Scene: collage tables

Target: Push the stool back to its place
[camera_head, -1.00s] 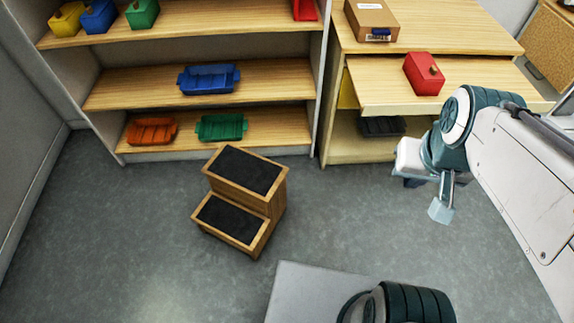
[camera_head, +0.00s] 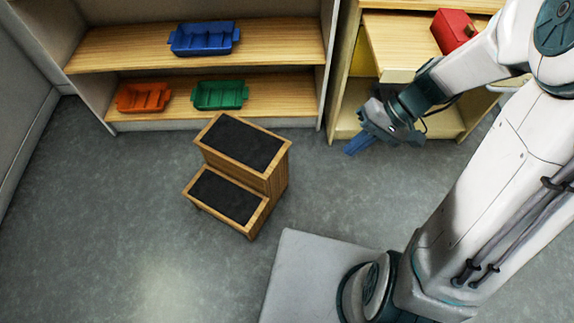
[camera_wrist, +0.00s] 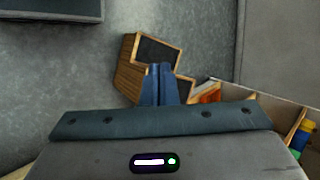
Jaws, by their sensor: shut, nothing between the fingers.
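The stool (camera_head: 238,170) is a wooden two-step stool with black treads. It stands upright on the grey floor in front of the shelf, left of the middle in the head view. It also shows in the wrist view (camera_wrist: 130,76), just beyond my fingers. My gripper (camera_head: 358,144) is to the right of the stool, apart from it, in front of the wooden cabinet. In the wrist view its blue fingers (camera_wrist: 158,82) are together with nothing between them, and they hide part of the stool.
The shelf (camera_head: 205,46) behind the stool holds a blue bin (camera_head: 204,38), an orange bin (camera_head: 143,97) and a green bin (camera_head: 220,94). A wooden cabinet (camera_head: 390,45) with a red box (camera_head: 452,29) stands at the right. The floor left of the stool is clear.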

